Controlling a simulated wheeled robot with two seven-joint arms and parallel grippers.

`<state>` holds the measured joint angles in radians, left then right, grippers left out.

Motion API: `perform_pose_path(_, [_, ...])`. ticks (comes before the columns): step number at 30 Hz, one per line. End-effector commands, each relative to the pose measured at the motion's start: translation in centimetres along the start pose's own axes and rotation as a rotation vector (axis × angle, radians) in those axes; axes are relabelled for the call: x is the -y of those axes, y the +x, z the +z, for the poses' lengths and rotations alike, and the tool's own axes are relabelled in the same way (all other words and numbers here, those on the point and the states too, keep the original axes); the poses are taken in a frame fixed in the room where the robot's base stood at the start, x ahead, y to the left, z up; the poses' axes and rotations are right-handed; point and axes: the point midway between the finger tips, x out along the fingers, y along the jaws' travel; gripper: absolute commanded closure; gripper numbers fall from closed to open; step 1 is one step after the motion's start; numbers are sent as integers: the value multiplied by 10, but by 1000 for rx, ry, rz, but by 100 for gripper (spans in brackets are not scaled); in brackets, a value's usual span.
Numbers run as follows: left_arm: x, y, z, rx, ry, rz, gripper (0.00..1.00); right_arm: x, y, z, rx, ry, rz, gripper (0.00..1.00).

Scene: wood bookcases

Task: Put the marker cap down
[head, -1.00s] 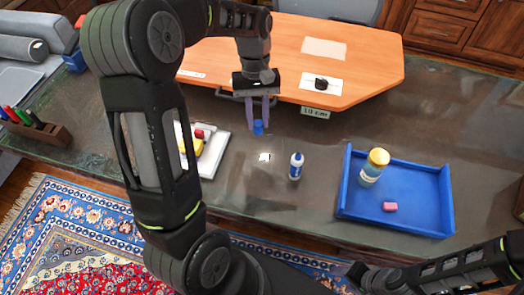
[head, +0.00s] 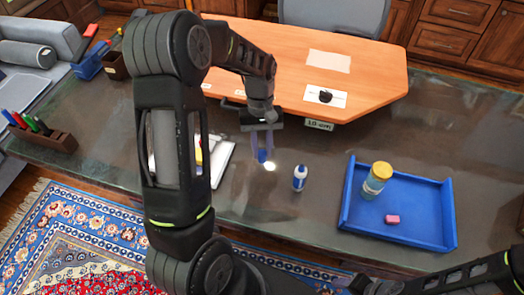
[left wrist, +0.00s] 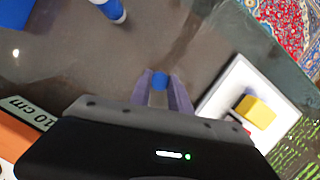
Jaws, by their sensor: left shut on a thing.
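The marker cap (head: 262,156) is small and blue. My left gripper (head: 262,150) is shut on it above the dark counter (head: 240,190). In the left wrist view the cap (left wrist: 159,80) shows between the purple fingertips of my left gripper (left wrist: 161,88). I cannot tell whether the cap touches the counter. The fingers of my right gripper are not in view.
A white bottle with blue bands (head: 300,178) stands right of the cap. A blue tray (head: 447,215) holds a yellow-lidded jar (head: 376,178) and a pink block (head: 392,219). A white board (head: 222,163) lies left. A wooden pen holder (head: 55,141) stands far left.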

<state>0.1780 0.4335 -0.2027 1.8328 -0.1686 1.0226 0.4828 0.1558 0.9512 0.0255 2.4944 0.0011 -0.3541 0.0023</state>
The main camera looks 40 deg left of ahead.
Motion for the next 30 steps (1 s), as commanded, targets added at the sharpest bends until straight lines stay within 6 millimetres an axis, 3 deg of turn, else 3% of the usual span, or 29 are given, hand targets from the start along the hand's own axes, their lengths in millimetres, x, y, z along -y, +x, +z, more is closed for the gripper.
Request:
perform_pose_path(4, [0,16,-4,3,0,-1,100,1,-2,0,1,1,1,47])
perform_pose_path(15, [0,21,-6,0,0,0,100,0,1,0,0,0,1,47])
perform_pose_path(16, [0,21,-6,0,0,0,76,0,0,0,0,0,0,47])
perform_pose_path(24, [0,20,-5,0,0,0,55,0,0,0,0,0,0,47])
perform_pose_path(30, [0,20,-5,0,0,0,55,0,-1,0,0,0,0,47])
